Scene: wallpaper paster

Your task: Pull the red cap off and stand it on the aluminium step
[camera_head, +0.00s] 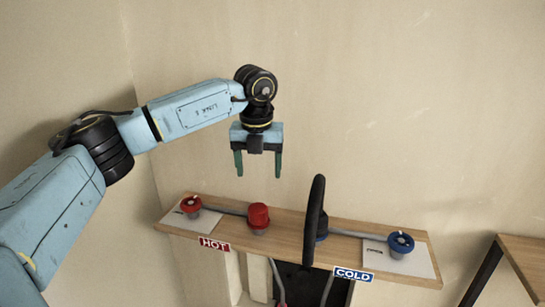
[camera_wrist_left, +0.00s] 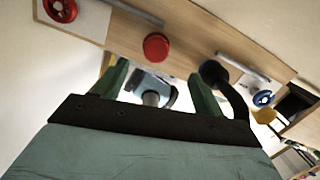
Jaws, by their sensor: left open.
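The red cap (camera_head: 258,213) sits upright on a grey fitting on the wooden shelf, left of its middle. It also shows from above in the wrist view as a red disc (camera_wrist_left: 156,46). My left gripper (camera_head: 258,172) is open and empty, with its green fingers pointing down above the cap and apart from it. In the wrist view, the cap lies beyond the fingertips (camera_wrist_left: 158,74). I cannot make out the aluminium step with certainty. My right gripper is not in view.
The wooden shelf (camera_head: 285,222) carries a red valve wheel (camera_head: 191,204) at left, a blue valve wheel (camera_head: 400,242) at right, and grey pipes. A wooden table (camera_head: 525,255) stands at far right.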

